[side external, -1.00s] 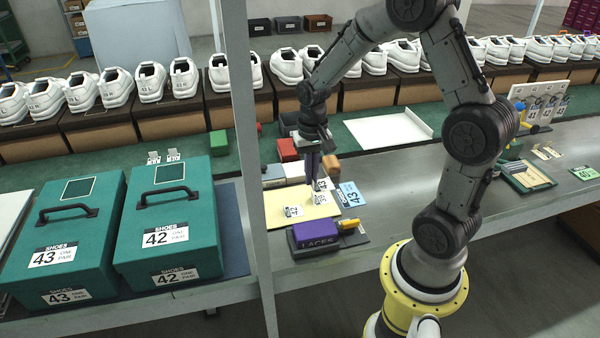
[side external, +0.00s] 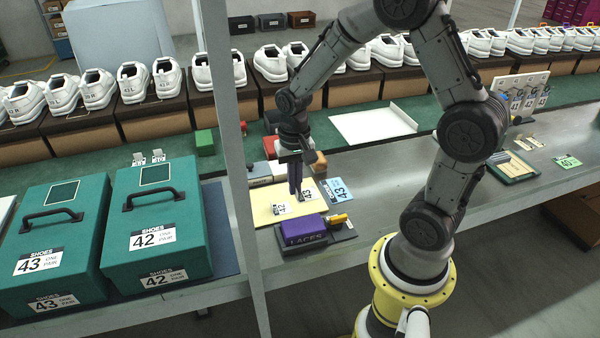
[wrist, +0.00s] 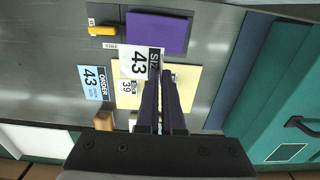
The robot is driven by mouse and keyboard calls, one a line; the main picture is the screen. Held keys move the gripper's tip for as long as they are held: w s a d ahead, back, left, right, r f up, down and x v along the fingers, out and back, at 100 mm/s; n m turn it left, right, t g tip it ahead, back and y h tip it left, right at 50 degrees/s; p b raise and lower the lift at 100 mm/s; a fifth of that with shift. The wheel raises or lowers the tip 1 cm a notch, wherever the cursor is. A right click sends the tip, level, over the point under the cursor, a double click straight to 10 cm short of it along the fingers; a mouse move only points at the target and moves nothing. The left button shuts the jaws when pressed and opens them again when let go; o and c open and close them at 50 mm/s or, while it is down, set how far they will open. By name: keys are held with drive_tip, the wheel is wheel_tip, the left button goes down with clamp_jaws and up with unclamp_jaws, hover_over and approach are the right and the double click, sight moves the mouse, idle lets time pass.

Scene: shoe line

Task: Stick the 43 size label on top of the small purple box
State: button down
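The size 43 label (wrist: 140,63) is a white square with a black band reading SIZE. My gripper (wrist: 163,80) is shut on its edge, with the dark fingers close together. The label is above the yellow card, and in the wrist view it overlaps the near edge of the purple box. It also shows in the side view (side external: 307,195), beside my fingertips (side external: 297,192). The small purple box (side external: 303,229), marked LACES on its side, stands on a dark tray in front of the card; its purple top (wrist: 157,33) is bare in the wrist view.
A yellow item (side external: 337,219) sits beside the purple box. Two teal shoe boxes (side external: 155,222) stand left.

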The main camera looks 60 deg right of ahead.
sight(292, 223)
drive_tip(key=shift+s+a+f, duration=0.1)
drive_tip(key=shift+a+f, duration=0.35)
drive_tip(key=shift+f, duration=0.7)
drive_tip(key=shift+s+a+f, duration=0.1)
drive_tip(key=shift+a+f, duration=0.35)
drive_tip(key=shift+f, duration=0.75)
drive_tip(key=shift+s+a+f, duration=0.1)
drive_tip(key=shift+a+f, duration=0.35)
drive_tip(key=shift+f, duration=0.7)
drive_tip(key=shift+f, duration=0.45)
drive_tip(key=c, duration=1)
unclamp_jaws()
drive_tip(key=shift+r, duration=0.15)
